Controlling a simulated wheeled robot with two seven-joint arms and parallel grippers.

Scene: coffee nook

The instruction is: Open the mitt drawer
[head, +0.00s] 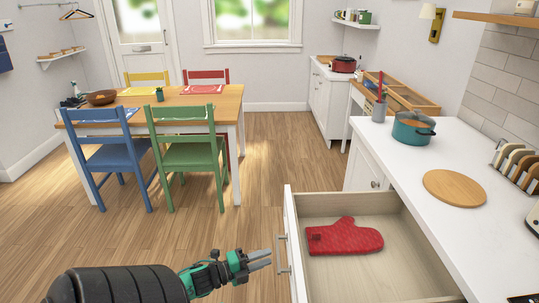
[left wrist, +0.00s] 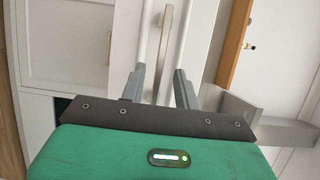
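The mitt drawer (head: 396,272) stands pulled out from the white counter, its inside in view. A red oven mitt (head: 345,238) lies flat on its bottom. The metal bar handle (head: 282,254) is on the drawer's front, facing left. My left gripper (head: 268,259), green and dark, points at the handle from the left, with a small gap between its fingertips and the bar in the head view. In the left wrist view the fingers (left wrist: 160,84) are spread apart, with the handle (left wrist: 164,45) lined up between them. They are not closed on it. My right gripper is not in view.
The counter (head: 456,218) right of the drawer carries a teal pot (head: 413,128), a round wooden board (head: 454,188) and a toast rack (head: 517,166). A dining table (head: 190,98) with coloured chairs stands back left. The floor between is clear.

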